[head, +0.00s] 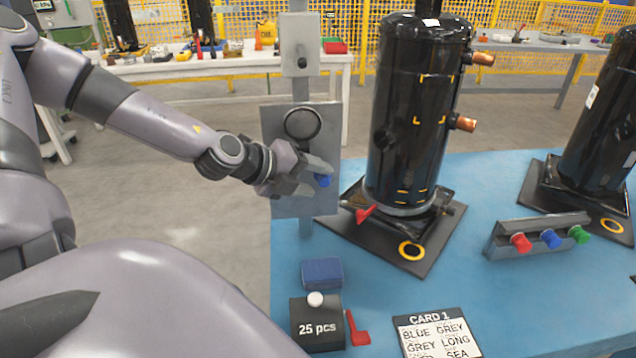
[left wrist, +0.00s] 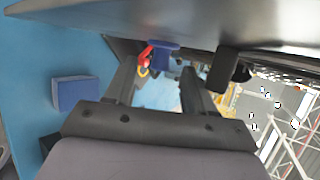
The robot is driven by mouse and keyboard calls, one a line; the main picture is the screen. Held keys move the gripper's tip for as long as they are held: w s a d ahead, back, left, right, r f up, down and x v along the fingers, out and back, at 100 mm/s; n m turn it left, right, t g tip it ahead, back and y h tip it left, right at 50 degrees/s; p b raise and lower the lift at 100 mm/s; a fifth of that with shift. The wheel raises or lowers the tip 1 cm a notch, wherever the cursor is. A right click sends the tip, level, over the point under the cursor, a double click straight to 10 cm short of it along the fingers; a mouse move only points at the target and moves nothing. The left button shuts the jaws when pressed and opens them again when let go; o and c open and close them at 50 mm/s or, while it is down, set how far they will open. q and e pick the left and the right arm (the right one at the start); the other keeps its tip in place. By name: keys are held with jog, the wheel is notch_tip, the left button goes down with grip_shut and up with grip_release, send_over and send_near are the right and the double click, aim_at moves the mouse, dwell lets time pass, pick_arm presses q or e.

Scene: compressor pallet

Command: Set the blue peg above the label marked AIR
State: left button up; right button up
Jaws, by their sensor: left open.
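My left gripper (head: 318,175) is open in front of the lower part of an upright grey panel (head: 272,150). A blue peg (head: 323,180) is at its fingertips. In the left wrist view the blue peg (left wrist: 165,58) shows near the panel's edge, between and just beyond the two open fingers (left wrist: 160,85); I cannot tell whether they touch it. Another blue peg (head: 550,238) sits between a red peg (head: 520,242) and a green peg (head: 579,234) on a grey rack (head: 500,236). I cannot read a label marked AIR. My right gripper is not in view.
A black compressor (head: 415,130) stands on a dark base right of the panel. A black round knob (head: 303,124) is on the panel above the gripper. A blue block (head: 322,272), a "25 pcs" box (head: 318,328) and a card (head: 436,335) lie at the front of the blue table.

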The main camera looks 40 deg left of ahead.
pick_arm(q)
jog(key=shift+b+x, duration=0.35)
jog(key=shift+x, duration=0.65)
grip_shut()
